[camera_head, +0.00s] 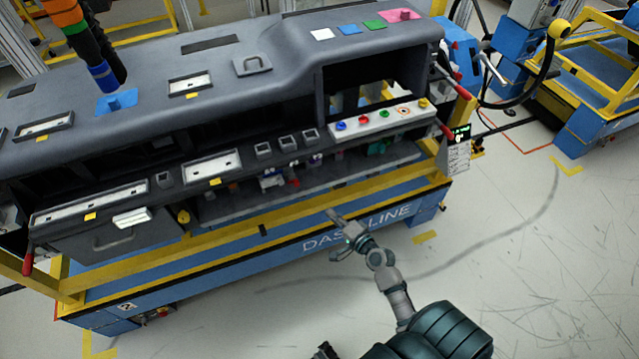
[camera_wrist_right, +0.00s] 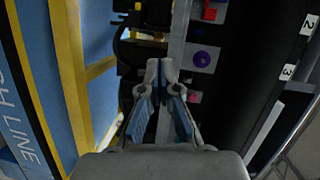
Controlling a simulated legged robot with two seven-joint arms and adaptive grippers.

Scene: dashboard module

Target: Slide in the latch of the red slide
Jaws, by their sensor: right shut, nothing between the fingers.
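My right gripper (camera_head: 340,235) is in front of the yellow front rail of the dashboard station, above the "DASH LINE" panel. The wrist view shows its two fingers (camera_wrist_right: 160,68) brought together with nothing held. A small red part (camera_head: 295,183) sits on the shelf under the dashboard, beyond the gripper and apart from it. In the wrist view a red part (camera_wrist_right: 209,12) shows at the top edge, right of the fingertips. I cannot tell whether either is the red slide, and no latch can be made out. A dark piece (camera_head: 325,351) at the bottom edge may be my left gripper.
The yellow rail (camera_head: 275,231) runs along the station's front. A white panel with coloured buttons (camera_head: 382,117) is above the shelf. Red-tipped levers (camera_head: 446,129) stick out at the right end. A purple knob (camera_wrist_right: 201,59) shows in the wrist view.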

